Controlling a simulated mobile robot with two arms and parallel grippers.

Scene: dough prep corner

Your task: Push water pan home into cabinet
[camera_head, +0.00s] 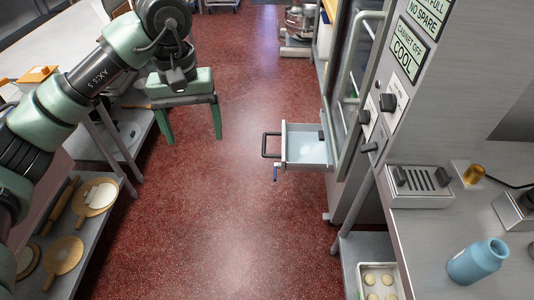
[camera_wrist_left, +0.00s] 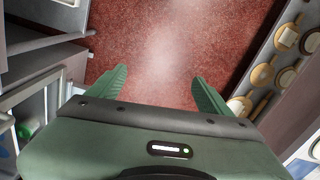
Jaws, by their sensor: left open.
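The water pan (camera_head: 305,147) is a pale metal drawer-like pan with a dark loop handle (camera_head: 266,146) on its left end. It sticks out to the left from the lower part of the steel cabinet (camera_head: 348,188) in the head view. A small blue piece hangs below its front. My left gripper (camera_head: 190,138) is open and empty above the red floor, to the left of the pan and apart from it. Its two green fingers show spread in the left wrist view (camera_wrist_left: 157,90), with only floor between them. My right gripper is not in view.
A steel counter (camera_head: 440,250) with a blue bottle (camera_head: 478,262) stands at the right. A tray of dough balls (camera_head: 380,283) sits on a shelf below. Shelving with wooden boards (camera_head: 64,255) lines the left. The red floor between is clear.

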